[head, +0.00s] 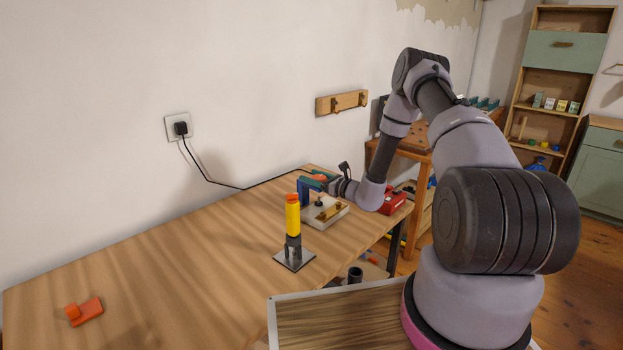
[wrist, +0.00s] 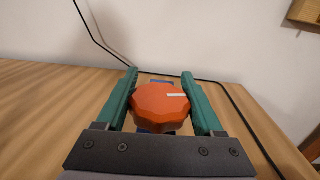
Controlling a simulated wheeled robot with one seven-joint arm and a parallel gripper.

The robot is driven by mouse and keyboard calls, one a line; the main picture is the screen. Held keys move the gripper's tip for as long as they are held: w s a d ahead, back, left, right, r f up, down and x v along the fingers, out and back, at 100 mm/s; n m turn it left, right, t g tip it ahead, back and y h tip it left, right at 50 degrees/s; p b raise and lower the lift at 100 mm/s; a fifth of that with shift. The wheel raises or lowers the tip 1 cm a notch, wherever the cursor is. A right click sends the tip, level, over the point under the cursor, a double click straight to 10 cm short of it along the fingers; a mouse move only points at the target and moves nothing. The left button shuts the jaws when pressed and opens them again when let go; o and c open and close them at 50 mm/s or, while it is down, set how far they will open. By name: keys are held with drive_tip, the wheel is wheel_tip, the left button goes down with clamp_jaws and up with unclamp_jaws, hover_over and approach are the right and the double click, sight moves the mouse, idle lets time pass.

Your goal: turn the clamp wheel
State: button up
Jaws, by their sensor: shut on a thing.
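The clamp wheel (wrist: 158,106) is an orange, many-sided knob with a white mark on its upper right in the wrist view. It sits between the two green fingers of my gripper (wrist: 160,98), which is shut on it. In the head view my gripper (head: 318,182) is at the clamp near the back right of the table, and the orange wheel (head: 320,177) shows partly beside it. The clamp's blue frame (head: 304,190) stands on a pale base (head: 333,217) with a brass-coloured piece on it. In the wrist view the wheel hides most of the clamp.
A yellow tool with an orange top (head: 292,217) stands upright on a metal plate in front of the clamp. An orange part (head: 85,311) lies at the front left. A red object (head: 391,201) is right of the clamp. A black cable (head: 215,184) runs from the socket. The table's left half is mostly clear.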

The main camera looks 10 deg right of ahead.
drive_tip(key=m+t+h, duration=0.1)
drive_tip(key=m+h, duration=0.1)
drive_tip(key=m+t+h, duration=0.1)
drive_tip(key=h, duration=0.2)
drive_tip(key=d+m+t+h, duration=0.1)
drive_tip(key=m+h, duration=0.1)
drive_tip(key=shift+w+m+t+h, duration=0.25)
drive_tip(key=shift+m+t+h, duration=0.05)
drive_tip(key=shift+t+h, duration=0.1)
drive_tip(key=shift+d+m+h, duration=0.25)
drive_tip(key=shift+m+h, duration=0.6)
drive_tip(key=shift+h, duration=0.5)
drive_tip(key=shift+d+m+h, duration=0.25)
drive_tip(key=shift+m+h, duration=0.65)
drive_tip(key=shift+h, duration=0.5)
drive_tip(key=shift+d+m+h, duration=0.25)
drive_tip(key=shift+m+h, duration=0.6)
drive_tip(key=shift+h, duration=0.5)
drive_tip(key=o, duration=1.4)
drive_tip(key=shift+c, duration=0.2)
wheel_tip(320, 180, up, 10)
